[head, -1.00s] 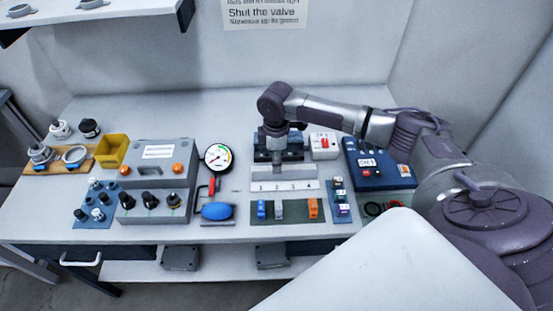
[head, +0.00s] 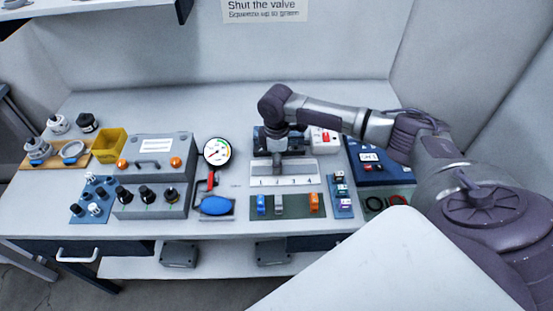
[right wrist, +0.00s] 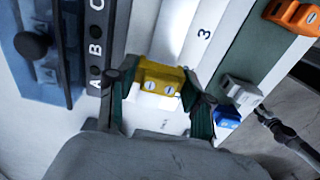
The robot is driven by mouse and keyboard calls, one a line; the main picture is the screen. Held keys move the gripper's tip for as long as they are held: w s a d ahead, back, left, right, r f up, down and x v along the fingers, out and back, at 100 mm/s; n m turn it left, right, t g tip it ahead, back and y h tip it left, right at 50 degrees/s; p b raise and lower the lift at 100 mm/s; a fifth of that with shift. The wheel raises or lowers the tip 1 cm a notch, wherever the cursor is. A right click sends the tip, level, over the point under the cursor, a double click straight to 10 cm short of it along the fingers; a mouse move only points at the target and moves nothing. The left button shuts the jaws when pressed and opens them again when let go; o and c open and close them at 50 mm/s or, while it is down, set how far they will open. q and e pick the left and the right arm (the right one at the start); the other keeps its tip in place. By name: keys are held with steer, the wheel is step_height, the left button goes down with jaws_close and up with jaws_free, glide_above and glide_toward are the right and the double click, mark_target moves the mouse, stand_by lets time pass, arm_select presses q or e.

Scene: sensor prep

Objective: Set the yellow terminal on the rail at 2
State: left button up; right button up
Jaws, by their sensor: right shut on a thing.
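The yellow terminal (right wrist: 160,78) is held between the two fingers of my right gripper (right wrist: 160,98) in the right wrist view. In the head view my right gripper (head: 281,168) points down over the rail (head: 312,168), and the terminal is hidden there. The rail's white label strip (head: 285,181) reads 1 to 4. In the right wrist view the 3 on the strip (right wrist: 204,33) shows beyond the terminal, and the 2 is covered. The terminal is over the rail near 2; I cannot tell if it touches. My left gripper is out of view.
A dark green mat (head: 296,212) in front of the rail holds blue (head: 261,204), grey (head: 278,204) and orange (head: 314,203) terminals. A blue tray (head: 341,196) stands to its right, and a pressure gauge (head: 217,152) to the left. A black strip lettered A, B, C (right wrist: 95,45) lies beside the rail.

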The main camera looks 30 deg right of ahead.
steer(key=shift+f+p, duration=0.2)
steer(key=shift+p, duration=1)
stand_by(1.2)
steer(key=shift+f, duration=0.15)
stand_by(0.7)
steer(key=o, duration=1)
steer(key=shift+o, duration=0.2)
steer(key=shift+r+p, duration=3.55)
steer(key=shift+p, duration=0.4)
